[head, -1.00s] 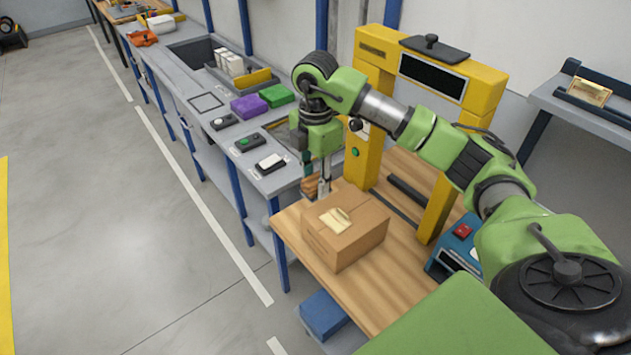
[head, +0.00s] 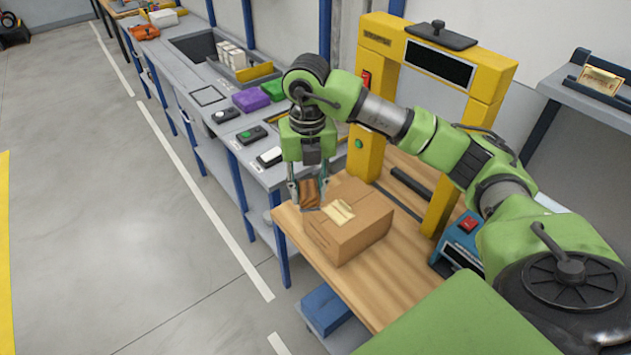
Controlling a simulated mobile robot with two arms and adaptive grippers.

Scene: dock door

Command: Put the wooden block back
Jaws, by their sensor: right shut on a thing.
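In the head view my right gripper (head: 307,198) points down at the left end of the wooden table top. It is shut on the wooden block (head: 309,192), a small brown piece between its fingers. The block is just left of and behind a closed cardboard box (head: 352,228) with a pale label on top. I cannot tell whether the block touches the box or the table. My left gripper is not in view.
The wooden table (head: 377,293) bears a yellow frame (head: 487,84) and a blue device with a red button (head: 461,240). A grey bench (head: 203,118) with purple and green packs runs to the far left. Open floor lies left. A blue bin (head: 325,308) sits below.

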